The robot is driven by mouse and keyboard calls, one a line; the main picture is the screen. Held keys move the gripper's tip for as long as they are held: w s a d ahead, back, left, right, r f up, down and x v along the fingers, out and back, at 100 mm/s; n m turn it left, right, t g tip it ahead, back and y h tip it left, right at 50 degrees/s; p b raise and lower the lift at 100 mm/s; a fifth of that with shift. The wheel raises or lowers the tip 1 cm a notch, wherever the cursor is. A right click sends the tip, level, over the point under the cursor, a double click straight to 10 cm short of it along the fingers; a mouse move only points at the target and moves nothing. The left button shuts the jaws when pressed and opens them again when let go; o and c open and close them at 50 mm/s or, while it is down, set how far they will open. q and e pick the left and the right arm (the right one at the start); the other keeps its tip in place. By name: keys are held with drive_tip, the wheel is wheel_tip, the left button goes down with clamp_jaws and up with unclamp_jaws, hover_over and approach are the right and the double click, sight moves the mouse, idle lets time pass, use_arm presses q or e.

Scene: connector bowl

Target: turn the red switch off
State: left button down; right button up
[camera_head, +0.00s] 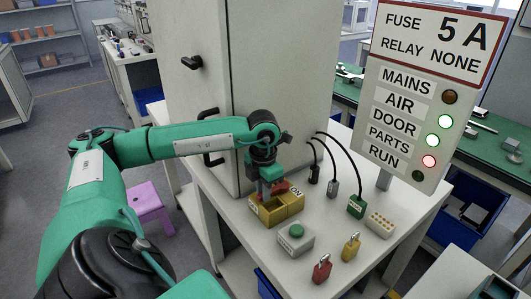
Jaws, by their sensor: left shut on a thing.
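The red switch (281,187) sits on a yellow box (268,217) on the white table. A label reading "ON" shows at the box's right end. My left gripper (268,190) reaches down from above and is shut on the red switch, hiding part of it. Which way the switch is tilted is hard to tell. My right gripper is not in view.
A grey box with a green button (296,231) stands in front of the yellow box. A red padlock (321,270), a yellow padlock (351,247) and a beige block (380,224) lie to the right. Cabled plugs (356,207) stand behind. A sign (415,90) with lamps rises at the right.

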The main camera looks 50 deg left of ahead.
use_arm(q)
drive_tip(key=shift+a, duration=0.15)
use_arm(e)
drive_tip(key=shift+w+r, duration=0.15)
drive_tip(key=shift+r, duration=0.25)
use_arm(q)
drive_tip(key=c, duration=1.4)
unclamp_jaws()
drive_tip(key=shift+o, duration=0.2)
drive_tip(key=shift+r, duration=0.1)
